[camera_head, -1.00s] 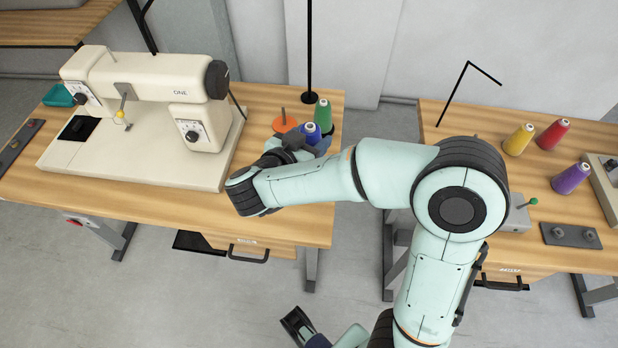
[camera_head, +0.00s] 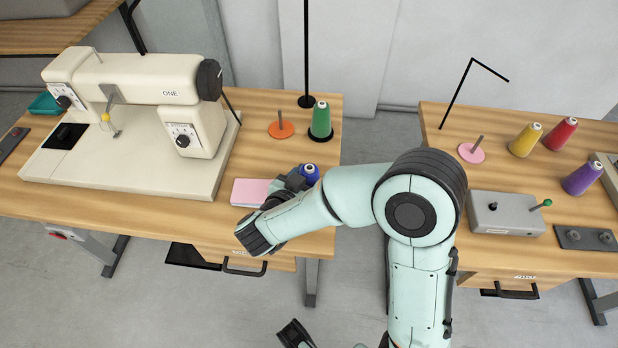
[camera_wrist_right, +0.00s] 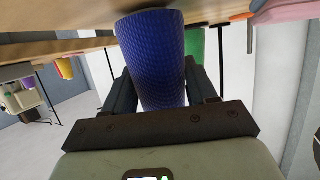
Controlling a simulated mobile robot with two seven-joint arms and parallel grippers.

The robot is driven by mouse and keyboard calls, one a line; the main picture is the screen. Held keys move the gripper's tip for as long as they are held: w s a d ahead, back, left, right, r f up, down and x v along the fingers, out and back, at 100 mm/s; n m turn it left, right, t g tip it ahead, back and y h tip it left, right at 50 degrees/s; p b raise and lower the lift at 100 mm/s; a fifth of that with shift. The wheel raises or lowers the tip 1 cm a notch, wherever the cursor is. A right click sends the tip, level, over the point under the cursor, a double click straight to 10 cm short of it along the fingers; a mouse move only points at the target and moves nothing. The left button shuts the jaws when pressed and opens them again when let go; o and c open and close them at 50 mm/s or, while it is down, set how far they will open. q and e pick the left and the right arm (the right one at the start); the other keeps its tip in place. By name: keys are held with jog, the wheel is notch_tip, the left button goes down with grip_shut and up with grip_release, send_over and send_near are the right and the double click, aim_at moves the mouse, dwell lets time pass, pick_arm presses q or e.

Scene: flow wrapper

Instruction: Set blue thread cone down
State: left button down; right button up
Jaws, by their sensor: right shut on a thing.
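The blue thread cone (camera_head: 309,174) is upright over the right part of the left table, at the right of a pink pad. My right gripper (camera_head: 297,181) is shut on it; my forearm and wrist hide part of the hand. In the right wrist view the blue cone (camera_wrist_right: 152,60) fills the space between the two fingers (camera_wrist_right: 160,92), with the wooden tabletop close by its wide end. I cannot tell whether the cone touches the table. My left gripper (camera_head: 295,334) is partly in view at the bottom edge, away from the tables; its jaws are unclear.
A bare orange spindle disc (camera_head: 281,130) and a green cone (camera_head: 321,120) on a dark disc stand behind. The pink pad (camera_head: 250,192) lies left of the blue cone. A sewing machine (camera_head: 150,95) fills the table's left. Another table (camera_head: 520,255) stands right, across a gap.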

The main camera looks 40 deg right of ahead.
jog(key=o, duration=1.1)
jog(key=shift+f, duration=0.15)
pick_arm(q)
jog(key=shift+s, duration=0.1)
pick_arm(e)
jog(key=shift+o, duration=0.2)
jog(key=shift+r, duration=0.2)
pick_arm(q)
jog(key=s+d+r+g+p, duration=0.1)
jog(key=s+d+r+p, duration=0.1)
jog(key=s+r+p, duration=0.1)
jog(key=shift+s+d+r+g+h, duration=0.25)
jog(key=shift+s+r, duration=0.2)
jog(key=shift+s, duration=0.45)
pick_arm(e)
jog(key=v, duration=1.2)
pick_arm(q)
jog(key=shift+a, duration=0.1)
